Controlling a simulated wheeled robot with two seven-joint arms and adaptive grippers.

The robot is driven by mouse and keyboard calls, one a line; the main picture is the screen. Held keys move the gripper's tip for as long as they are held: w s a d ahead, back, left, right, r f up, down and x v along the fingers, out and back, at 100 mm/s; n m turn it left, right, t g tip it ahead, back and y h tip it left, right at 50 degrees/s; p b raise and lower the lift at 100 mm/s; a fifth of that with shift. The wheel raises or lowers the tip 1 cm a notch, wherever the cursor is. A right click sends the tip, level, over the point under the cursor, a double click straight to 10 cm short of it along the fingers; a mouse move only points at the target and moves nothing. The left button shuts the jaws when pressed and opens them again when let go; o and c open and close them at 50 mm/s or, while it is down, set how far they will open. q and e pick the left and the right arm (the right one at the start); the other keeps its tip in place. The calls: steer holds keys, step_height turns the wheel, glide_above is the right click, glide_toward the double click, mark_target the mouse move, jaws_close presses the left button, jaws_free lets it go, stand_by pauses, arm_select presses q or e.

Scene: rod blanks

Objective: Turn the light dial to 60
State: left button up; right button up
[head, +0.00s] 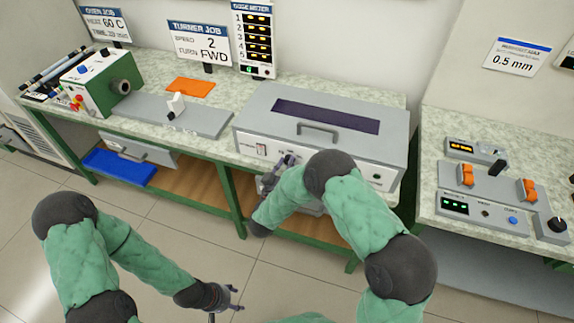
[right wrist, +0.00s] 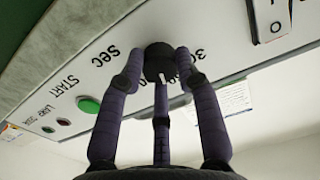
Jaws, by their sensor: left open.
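The light dial (right wrist: 158,58) is a black knob with a white mark on a white panel in the right wrist view. The mark points down in that picture. Printed "30" and "sec" show beside the dial; other scale numbers are hidden by my fingers. My right gripper (right wrist: 160,72) has its fingers around the dial, their tips against its sides. In the head view the right gripper (head: 284,164) is at the front of the grey box (head: 385,125), and the dial is hidden there. My left gripper (head: 232,298) is open and empty over the floor.
A rocker switch (right wrist: 269,15) and a green START button (right wrist: 89,104) flank the dial. The green bench (head: 215,150) also carries a turner machine (head: 95,88) and an orange mat (head: 190,87). A second bench with controls (head: 490,185) stands right. Open floor lies in front.

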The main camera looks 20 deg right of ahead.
steer(key=shift+w+r+n+p, duration=0.1)
steer(key=shift+r+n+p, duration=0.2)
steer(key=shift+n, duration=0.35)
steer(key=shift+w+r+n+p, duration=0.1)
steer(key=shift+n+p, duration=0.25)
steer(key=shift+n, duration=0.3)
jaws_close()
steer(key=o, duration=1.1)
jaws_free()
steer(key=shift+o, duration=0.2)
steer(key=shift+s+f, duration=0.1)
steer(key=shift+a+f, duration=0.1)
steer(key=v, duration=1.2)
